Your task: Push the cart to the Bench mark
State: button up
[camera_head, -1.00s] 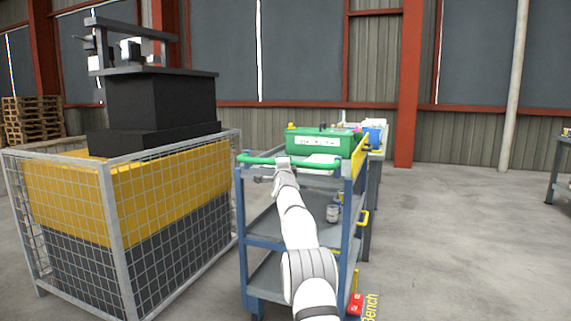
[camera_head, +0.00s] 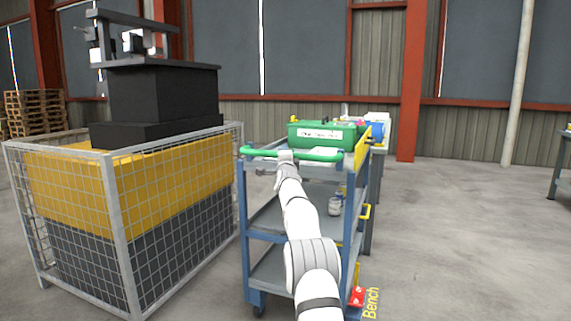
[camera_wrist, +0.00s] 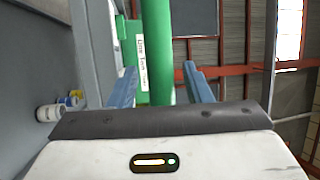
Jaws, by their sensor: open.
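The blue cart (camera_head: 243,210) with grey shelves stands upright in front of me in the head view. Its green push handle (camera_head: 326,154) runs across its near end. My gripper (camera_head: 286,156) is at the left part of this handle. In the wrist view, the green handle (camera_wrist: 157,45) passes between the open fingers of my gripper (camera_wrist: 160,88); I cannot tell whether they touch it. The yellow Bench mark (camera_head: 371,302) is lettering on the floor by the cart's lower right side. Any more of the mark is hidden or out of view.
A mesh cage (camera_head: 120,235) with yellow and black contents stands close to the cart's left. A green labelled box (camera_head: 322,135) is on or beyond the cart top. Cans (camera_head: 335,206) sit on a lower shelf. Open floor (camera_head: 460,240) lies to the right.

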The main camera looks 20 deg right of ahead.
jog(key=b+v, duration=0.2)
jog(key=v, duration=0.5)
jog(key=shift+a, duration=0.1)
dwell(0.5)
